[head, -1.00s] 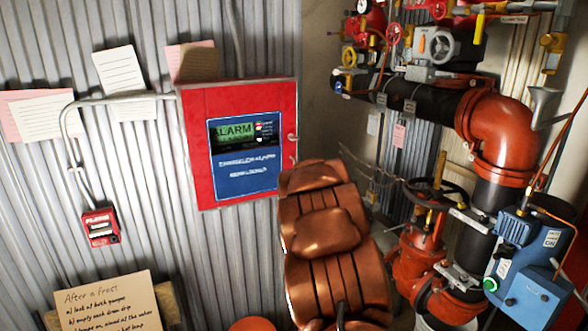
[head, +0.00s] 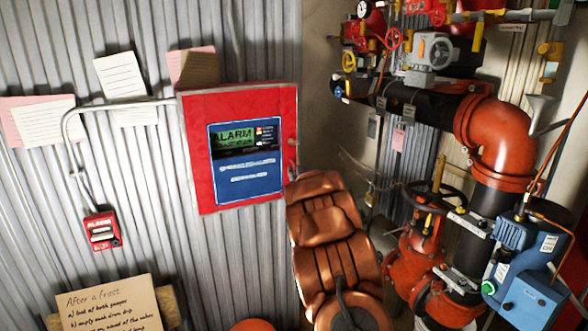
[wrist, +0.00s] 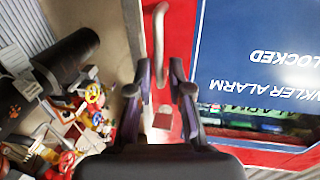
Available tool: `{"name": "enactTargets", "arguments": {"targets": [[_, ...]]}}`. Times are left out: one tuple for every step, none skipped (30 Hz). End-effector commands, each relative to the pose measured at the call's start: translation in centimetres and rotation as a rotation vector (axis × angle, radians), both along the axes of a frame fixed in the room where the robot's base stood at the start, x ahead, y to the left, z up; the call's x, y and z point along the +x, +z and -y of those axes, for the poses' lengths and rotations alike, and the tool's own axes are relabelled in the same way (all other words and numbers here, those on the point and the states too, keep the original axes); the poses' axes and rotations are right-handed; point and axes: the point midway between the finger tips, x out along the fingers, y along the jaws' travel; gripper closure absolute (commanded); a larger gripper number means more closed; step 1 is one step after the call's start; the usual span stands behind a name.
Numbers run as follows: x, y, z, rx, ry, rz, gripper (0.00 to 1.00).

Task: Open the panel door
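The red alarm panel (head: 240,98) hangs on the corrugated wall in the head view. Its door looks shut and carries a blue label with a green display. A pale bar handle (head: 291,160) is on its right edge, partly hidden by my copper arm. In the wrist view, the red door and blue label (wrist: 262,60) appear upside down, and the handle (wrist: 160,45) runs along the red edge. My gripper (wrist: 162,80) is open, its two dark fingers apart. The handle lies ahead, in line with the gap between them. Whether the fingers touch it cannot be told. The fingertips are hidden in the head view.
Red and black pipes (head: 495,135) with valves and a blue pump box (head: 530,285) crowd the right side. A small red alarm call box (head: 102,231) and paper notes are on the wall left of the panel. The wall directly left of the panel is fairly clear.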

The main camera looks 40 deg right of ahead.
Motion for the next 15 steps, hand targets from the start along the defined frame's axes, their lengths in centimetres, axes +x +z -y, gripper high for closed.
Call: {"name": "enactTargets", "arguments": {"targets": [[0.41,-0.06,0.24,0.001,0.001,-0.002,0.81],[0.59,-0.16,0.36,0.003,0.0,-0.003,0.81],[0.81,-0.25,0.49,0.003,0.0,-0.004,0.81],[0.94,-0.27,0.56,0.004,0.0,-0.005,0.81],[1.06,-0.25,0.63,0.003,0.0,-0.004,0.81],[1.16,-0.24,0.71,0.004,-0.001,-0.003,0.81],[1.23,-0.2,0.75,0.004,-0.001,-0.003,0.81],[1.27,-0.2,0.77,0.004,-0.001,-0.002,0.81],[1.3,-0.2,0.79,0.004,-0.001,-0.002,0.81],[1.3,-0.19,0.8,0.004,-0.001,-0.002,0.81],[1.3,-0.2,0.8,0.004,-0.001,-0.002,0.81],[1.28,-0.2,0.8,0.004,-0.001,-0.002,0.81],[1.29,-0.19,0.79,0.004,-0.001,-0.002,0.81],[1.29,-0.2,0.79,0.004,-0.001,-0.002,0.81],[1.27,-0.2,0.8,0.004,-0.001,-0.002,0.82]]}}
